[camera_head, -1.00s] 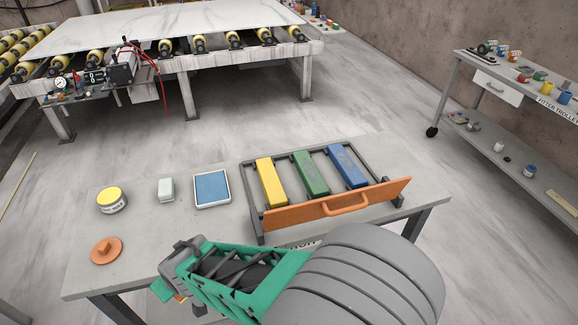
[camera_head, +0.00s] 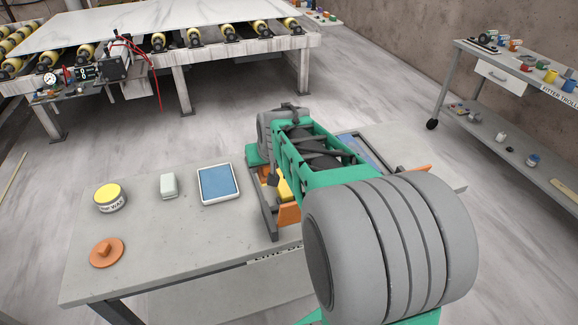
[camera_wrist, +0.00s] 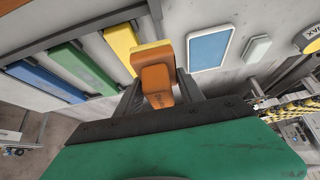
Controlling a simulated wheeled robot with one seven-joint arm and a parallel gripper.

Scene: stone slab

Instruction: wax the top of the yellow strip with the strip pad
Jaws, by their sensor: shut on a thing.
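My gripper (camera_wrist: 158,92) is shut on the strip pad (camera_wrist: 155,78), an orange block with a yellow edge at its far side in the wrist view. The yellow strip (camera_wrist: 121,44) lies just left of the pad there, partly hidden; I cannot tell whether they touch. In the head view my arm covers most of the rack, and only the near part of the yellow strip (camera_head: 284,191) shows. An open tin of yellow wax (camera_head: 108,198) stands at the bench's left.
A blue-topped tray (camera_head: 216,184), a pale block (camera_head: 169,185) and an orange lid (camera_head: 106,252) sit left on the bench.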

